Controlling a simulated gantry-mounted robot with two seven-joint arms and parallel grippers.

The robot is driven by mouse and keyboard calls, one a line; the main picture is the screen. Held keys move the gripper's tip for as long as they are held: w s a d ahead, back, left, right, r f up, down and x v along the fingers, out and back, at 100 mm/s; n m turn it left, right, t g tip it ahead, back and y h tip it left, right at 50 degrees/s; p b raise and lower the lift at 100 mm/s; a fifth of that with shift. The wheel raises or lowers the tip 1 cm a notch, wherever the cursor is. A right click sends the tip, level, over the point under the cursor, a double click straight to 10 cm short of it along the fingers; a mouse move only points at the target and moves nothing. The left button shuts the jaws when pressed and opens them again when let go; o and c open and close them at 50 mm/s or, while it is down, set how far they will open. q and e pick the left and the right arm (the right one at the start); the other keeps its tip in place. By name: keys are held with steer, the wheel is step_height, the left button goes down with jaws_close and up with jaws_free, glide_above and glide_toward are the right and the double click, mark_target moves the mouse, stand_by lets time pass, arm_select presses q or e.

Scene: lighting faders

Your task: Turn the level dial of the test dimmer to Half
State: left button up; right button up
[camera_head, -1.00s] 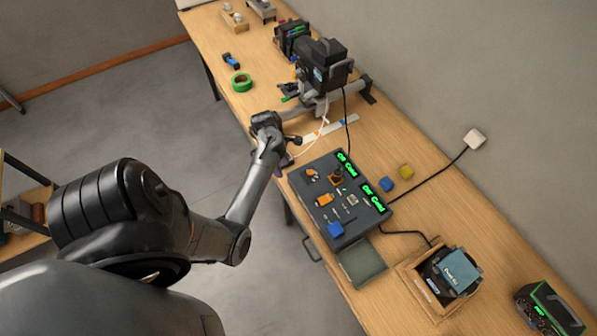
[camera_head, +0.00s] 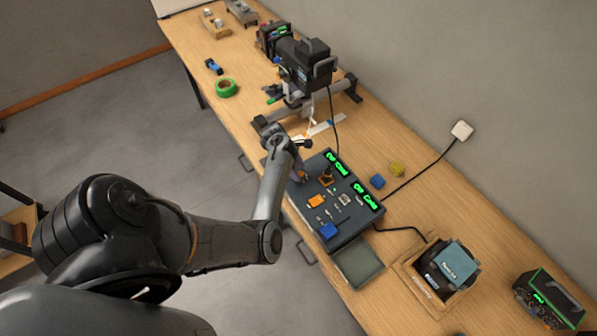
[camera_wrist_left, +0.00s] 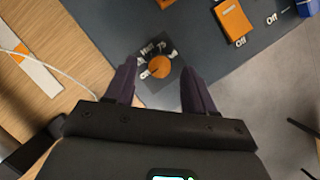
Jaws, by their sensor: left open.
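The test dimmer is a dark grey panel (camera_head: 345,226) on the bench with green lit displays. Its level dial is a round orange knob (camera_wrist_left: 160,67) on a small dark plate with white markings, one of which appears to read Half; the pointer's exact setting is too small to tell. My left gripper (camera_wrist_left: 159,82) is open, with one dark finger on each side of the knob and gaps between. In the head view the left gripper (camera_head: 297,174) is over the panel's far left corner and partly hides the dial. My right gripper is out of view.
An orange rocker switch (camera_wrist_left: 233,20) sits beside the dial on the panel. A blue cube (camera_head: 377,181) and a yellow block (camera_head: 397,169) lie behind the panel. A stage lamp (camera_head: 305,65) stands beyond it, and a wooden tray (camera_head: 408,275) is to the right.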

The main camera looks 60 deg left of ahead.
arm_select(q)
steer(key=shift+x, duration=0.9)
jaws_close()
steer(key=shift+r, duration=0.1)
